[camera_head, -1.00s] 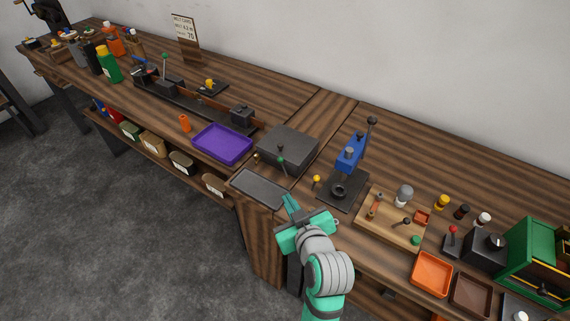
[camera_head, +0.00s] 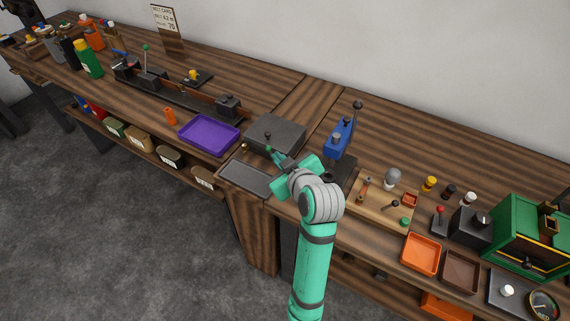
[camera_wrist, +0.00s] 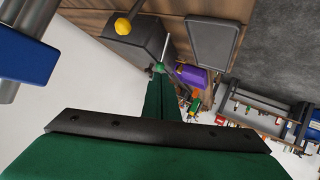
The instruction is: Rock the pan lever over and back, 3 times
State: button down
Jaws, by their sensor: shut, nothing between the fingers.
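A lever with a green knob (camera_head: 268,149) stands at the front of a dark grey box (camera_head: 277,132), beside a shallow grey pan (camera_head: 243,178). My gripper (camera_head: 277,156) is shut and empty, with its fingertips close to the green knob. In the wrist view, the green knob (camera_wrist: 160,68) and its thin rod show just beyond my shut fingertips (camera_wrist: 160,78). I cannot tell whether they touch. The box (camera_wrist: 142,42) and the pan (camera_wrist: 213,42) also show there.
A blue press (camera_head: 340,138) is just right of my gripper. A purple tray (camera_head: 208,136) lies to the left.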

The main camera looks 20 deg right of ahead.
aim_at(270, 150)
jog(key=shift+x, duration=2.8)
jog(key=shift+w+a+f, duration=0.15)
jog(key=shift+w+a, duration=0.3)
jog(key=shift+w, duration=0.3)
jog(key=shift+a, duration=0.1)
jog(key=shift+s, duration=0.1)
jog(key=shift+s+d+f, duration=0.2)
jog(key=shift+s+d, duration=0.2)
jog(key=shift+d, duration=0.15)
jog(key=r+v, duration=0.1)
jog(key=v, duration=1.3)
jog(key=shift+w+a+r, duration=0.3)
jog(key=shift+w+a, duration=0.05)
jog(key=shift+w, duration=0.05)
